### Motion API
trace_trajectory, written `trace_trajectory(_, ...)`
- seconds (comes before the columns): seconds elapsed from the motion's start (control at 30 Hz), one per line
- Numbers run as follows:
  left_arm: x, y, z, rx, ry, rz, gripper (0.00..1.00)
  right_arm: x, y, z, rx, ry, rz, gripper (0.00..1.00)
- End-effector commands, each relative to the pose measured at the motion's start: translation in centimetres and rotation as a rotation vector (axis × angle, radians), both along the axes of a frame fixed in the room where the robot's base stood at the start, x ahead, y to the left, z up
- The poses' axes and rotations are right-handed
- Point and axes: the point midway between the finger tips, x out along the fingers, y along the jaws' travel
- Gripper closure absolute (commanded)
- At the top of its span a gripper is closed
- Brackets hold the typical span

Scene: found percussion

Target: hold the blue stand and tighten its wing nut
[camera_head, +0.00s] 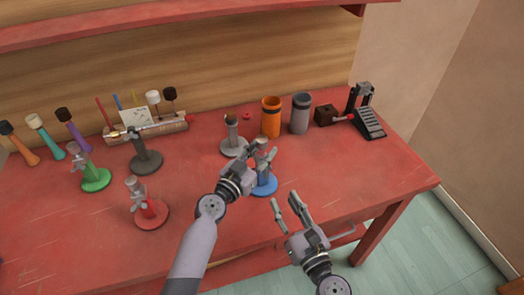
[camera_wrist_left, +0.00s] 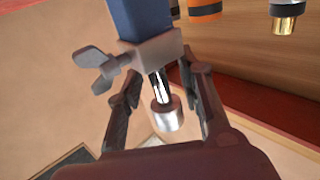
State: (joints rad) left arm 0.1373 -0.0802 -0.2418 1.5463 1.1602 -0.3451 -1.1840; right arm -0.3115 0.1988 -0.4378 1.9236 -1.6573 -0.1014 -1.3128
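The blue stand (camera_head: 264,185) is upright near the front middle of the red table. My left gripper (camera_head: 262,156) is at its grey upper part, with the fingers on either side. In the left wrist view, the left gripper (camera_wrist_left: 165,88) is open, with gaps between its fingers and the stand's silver rod (camera_wrist_left: 164,112). A grey block (camera_wrist_left: 150,55) with the wing nut (camera_wrist_left: 100,68) on its left shows there below a blue part (camera_wrist_left: 143,18). The wing nut is hard to make out in the head view. My right gripper (camera_head: 288,207) is open and empty, front right of the stand.
A red stand (camera_head: 151,214), a green stand (camera_head: 96,180) and a dark stand (camera_head: 146,162) are to the left. A grey stand (camera_head: 233,147), orange cup (camera_head: 271,117) and grey cup (camera_head: 301,114) are behind. A pedal (camera_head: 368,122) is far right. The right front tabletop is clear.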

Motion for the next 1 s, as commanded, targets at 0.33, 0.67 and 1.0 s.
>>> trace_trajectory(0.33,-0.01,0.02,-0.01,0.0,0.0,0.0,0.91,0.0,0.0,0.0,0.0,0.0,0.0,0.67)
trace_trajectory(0.67,-0.02,0.01,-0.02,0.0,0.0,0.0,1.0,0.0,0.0,0.0,0.0,0.0,0.0,0.67)
trace_trajectory(1.0,-0.02,0.01,-0.02,0.0,0.0,0.0,1.0,0.0,0.0,0.0,0.0,0.0,0.0,0.67)
